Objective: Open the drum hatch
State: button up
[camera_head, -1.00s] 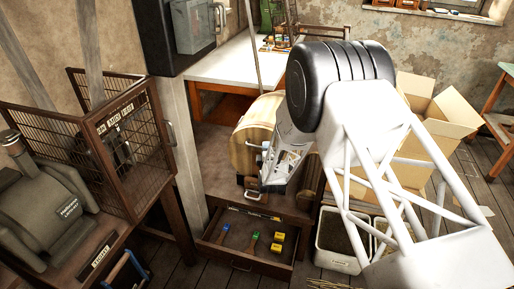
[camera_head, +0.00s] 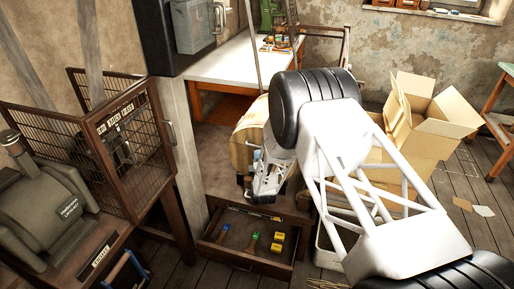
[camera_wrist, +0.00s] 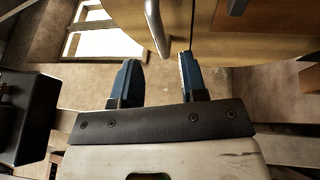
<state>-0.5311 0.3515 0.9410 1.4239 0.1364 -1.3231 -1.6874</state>
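The drum (camera_head: 247,140) is a light wooden barrel on a brown cabinet, partly hidden behind my arm in the head view. Its wooden side (camera_wrist: 275,48) fills the upper right of the wrist view. A curved metal handle (camera_wrist: 155,22) shows there, with its lower end between and just beyond my fingertips. My gripper (camera_wrist: 157,60) is open, with its two blue fingers apart and nothing seen held. In the head view my gripper (camera_head: 258,170) is at the drum's front. Whether a finger touches the handle is unclear. The hatch outline is hard to make out.
An open drawer (camera_head: 240,258) below the drum holds brushes and yellow blocks. A grey post (camera_head: 183,150) and a mesh cage (camera_head: 120,140) stand left. A white table (camera_head: 232,62) is behind; cardboard boxes (camera_head: 440,120) stand right.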

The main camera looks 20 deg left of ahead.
jog(key=shift+x, duration=3.4)
grip_shut()
